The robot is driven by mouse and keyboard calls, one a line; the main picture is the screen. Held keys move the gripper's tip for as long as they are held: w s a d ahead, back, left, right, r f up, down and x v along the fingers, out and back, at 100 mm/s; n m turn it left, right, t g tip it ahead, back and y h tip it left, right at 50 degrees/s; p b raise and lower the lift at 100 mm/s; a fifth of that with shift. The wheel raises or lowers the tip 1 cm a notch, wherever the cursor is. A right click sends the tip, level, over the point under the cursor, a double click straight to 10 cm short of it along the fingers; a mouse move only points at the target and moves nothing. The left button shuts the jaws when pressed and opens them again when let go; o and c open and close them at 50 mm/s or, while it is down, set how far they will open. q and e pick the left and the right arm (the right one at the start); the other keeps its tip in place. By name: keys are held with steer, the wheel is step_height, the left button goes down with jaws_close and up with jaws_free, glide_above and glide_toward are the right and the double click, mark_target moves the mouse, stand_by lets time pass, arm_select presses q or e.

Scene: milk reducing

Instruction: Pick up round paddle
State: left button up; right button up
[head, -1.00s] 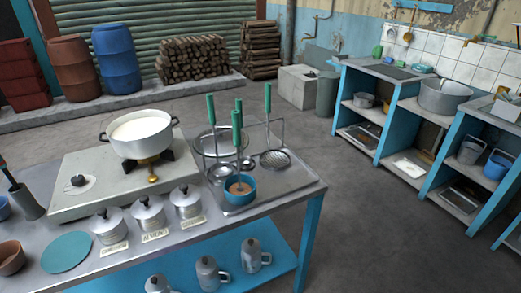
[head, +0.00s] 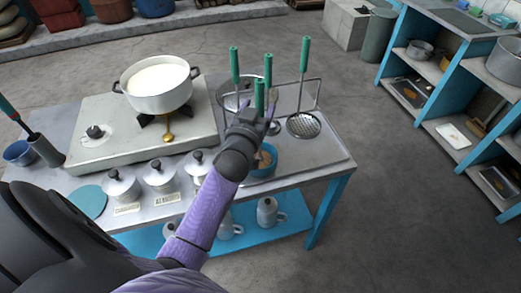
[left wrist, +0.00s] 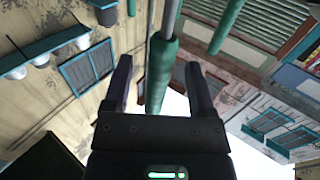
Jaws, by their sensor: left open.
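Several green-handled utensils stand upright at the metal rack on the right of the table. The right one has a round, perforated flat head (head: 303,125); I cannot tell for sure which is the round paddle. My left gripper (head: 258,119) is at the front utensil, whose green handle (head: 259,94) rises just above it and whose lower part is hidden. In the left wrist view my left gripper (left wrist: 159,65) is open, with a green handle (left wrist: 160,68) between its fingers. A second green handle (left wrist: 228,25) is farther off. My right gripper is not in view.
A white pot of milk (head: 158,85) stands on the stove (head: 92,157) at left. Several lidded canisters (head: 121,187) line the table front. A blue cup (head: 263,170) sits just below my gripper. Blue shelves (head: 400,60) stand far right; the floor between is clear.

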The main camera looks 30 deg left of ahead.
arm_select(q)
steer(key=x, duration=0.3)
jaws_close()
stand_by(0.3)
